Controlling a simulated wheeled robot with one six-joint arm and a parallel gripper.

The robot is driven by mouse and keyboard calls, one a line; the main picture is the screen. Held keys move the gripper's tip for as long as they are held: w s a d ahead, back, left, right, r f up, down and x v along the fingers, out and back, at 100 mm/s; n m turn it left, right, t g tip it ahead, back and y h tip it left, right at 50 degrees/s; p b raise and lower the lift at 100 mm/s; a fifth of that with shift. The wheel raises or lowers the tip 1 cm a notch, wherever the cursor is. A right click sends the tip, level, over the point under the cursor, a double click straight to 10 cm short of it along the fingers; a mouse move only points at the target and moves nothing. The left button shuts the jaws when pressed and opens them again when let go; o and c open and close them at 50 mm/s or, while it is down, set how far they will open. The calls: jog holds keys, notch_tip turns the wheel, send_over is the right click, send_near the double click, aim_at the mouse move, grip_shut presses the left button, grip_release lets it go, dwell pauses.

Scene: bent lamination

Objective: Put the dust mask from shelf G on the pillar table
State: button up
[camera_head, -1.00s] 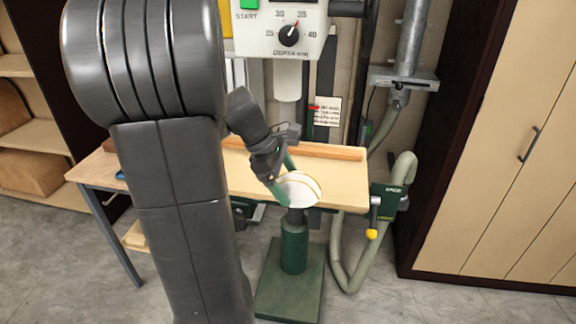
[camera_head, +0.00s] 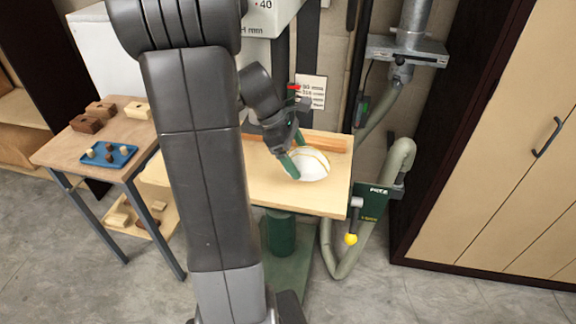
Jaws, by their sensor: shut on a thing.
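The dust mask (camera_head: 309,165) is white and dome-shaped with a yellowish strap line. It is over the right part of the pale wooden pillar table (camera_head: 305,200), which stands on a green pillar. My gripper (camera_head: 294,161) has green fingers and is shut on the mask's left side. I cannot tell whether the mask touches the table top.
A wooden fence strip (camera_head: 325,142) runs along the table's back. A side table (camera_head: 65,150) at left holds a blue tray (camera_head: 108,155) and wooden blocks. A grey hose (camera_head: 337,250) hangs at right, near a yellow-tipped lever (camera_head: 351,239). A cabinet (camera_head: 500,170) stands further right.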

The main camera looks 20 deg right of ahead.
jog(key=shift+f, duration=2.45)
jog(key=shift+f, duration=0.15)
jog(key=o, duration=0.9)
jog(key=v, duration=1.2)
jog(key=shift+r, duration=0.2)
